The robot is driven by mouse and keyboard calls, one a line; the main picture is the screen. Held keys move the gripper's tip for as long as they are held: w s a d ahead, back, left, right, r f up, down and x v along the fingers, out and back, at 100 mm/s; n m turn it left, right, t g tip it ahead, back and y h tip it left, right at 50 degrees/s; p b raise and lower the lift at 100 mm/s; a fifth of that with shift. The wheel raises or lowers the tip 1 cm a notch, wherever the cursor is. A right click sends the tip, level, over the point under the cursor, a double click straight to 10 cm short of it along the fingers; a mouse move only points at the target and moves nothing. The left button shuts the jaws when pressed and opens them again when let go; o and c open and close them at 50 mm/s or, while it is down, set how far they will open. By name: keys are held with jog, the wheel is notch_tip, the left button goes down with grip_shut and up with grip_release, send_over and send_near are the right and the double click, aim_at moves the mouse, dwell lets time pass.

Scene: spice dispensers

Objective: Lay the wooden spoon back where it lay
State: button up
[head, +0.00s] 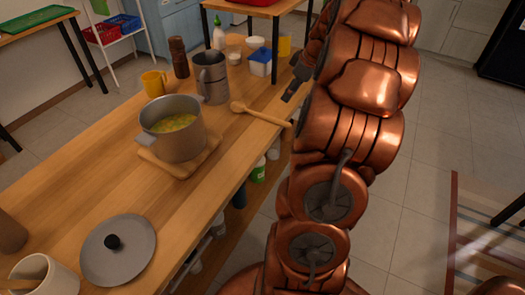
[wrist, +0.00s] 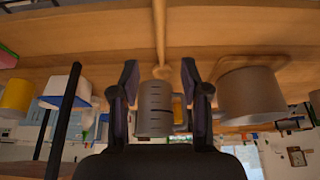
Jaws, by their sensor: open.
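The wooden spoon (head: 262,114) lies on the wooden table (head: 150,215) near its edge, with its bowl toward the pot and its handle pointing right, toward my arm. In the wrist view the spoon's handle (wrist: 159,28) runs down the upper middle, in line with the gap between my fingers. My gripper (wrist: 160,66) is open, its two dark fingers apart with nothing seen held between them. In the head view, part of my gripper (head: 296,84) shows beside the table edge, close to the spoon; my arm hides the rest.
A grey pot (head: 178,138) of yellow soup stands on a wooden board, with a metal jug (head: 212,82), yellow mug (head: 154,83) and pepper mill (head: 179,57) behind. A grey lid (head: 117,250) lies at the front. The tabletop between lid and board is clear.

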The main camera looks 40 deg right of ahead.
jog(key=s+a+r+g+y, duration=0.1)
jog(key=s+a+g, duration=0.1)
jog(key=a, duration=1.2)
jog(key=s+a+g, duration=0.1)
jog(key=a+g, duration=0.1)
jog(key=a, duration=1.2)
jog(key=s+a+f+m+g+h, duration=0.1)
jog(key=s+a, duration=0.4)
jog(key=s, duration=0.4)
jog(key=s+a+f+m+g+h, duration=0.1)
jog(key=s+a+f+m, duration=0.1)
jog(key=s+a, duration=0.4)
jog(key=s, duration=0.4)
jog(key=shift+s+a+f, duration=0.2)
jog(key=shift+f, duration=0.05)
jog(key=shift+r, duration=0.1)
notch_tip(320, 180, up, 9)
jog(key=p, duration=0.9)
